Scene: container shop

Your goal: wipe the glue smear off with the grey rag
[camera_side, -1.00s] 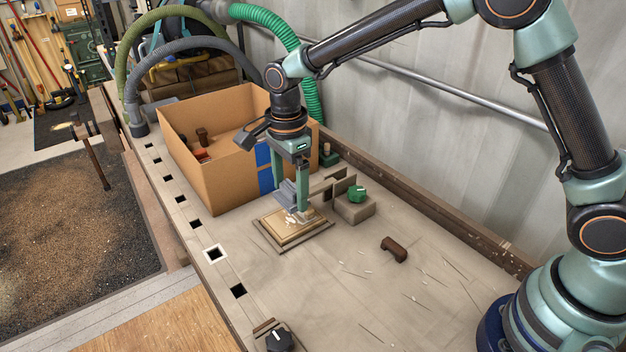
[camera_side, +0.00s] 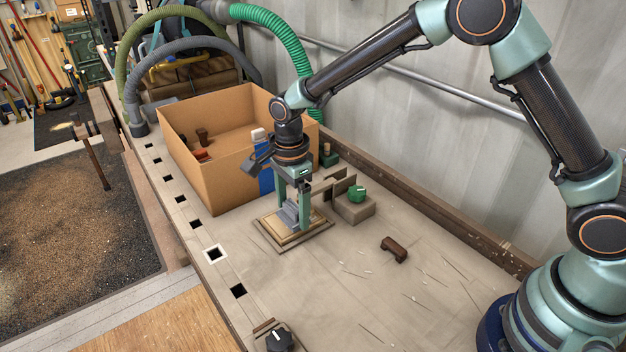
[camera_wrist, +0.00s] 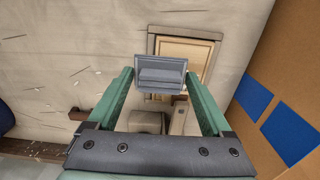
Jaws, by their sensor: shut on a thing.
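My gripper (camera_side: 293,213) is shut on the grey rag (camera_side: 290,217), a folded block held between the green fingers. In the wrist view the rag (camera_wrist: 160,75) spans the space between the fingertips. The rag is low over the light wooden panel (camera_side: 271,226) with a darker border and looks pressed on it, though the contact edge is hard to make out. The panel also shows in the wrist view (camera_wrist: 190,51), partly behind the rag. I see no glue smear in either current view; the rag and fingers cover part of the panel.
A brown piece (camera_side: 394,250) and shavings lie on the bench toward the front right.

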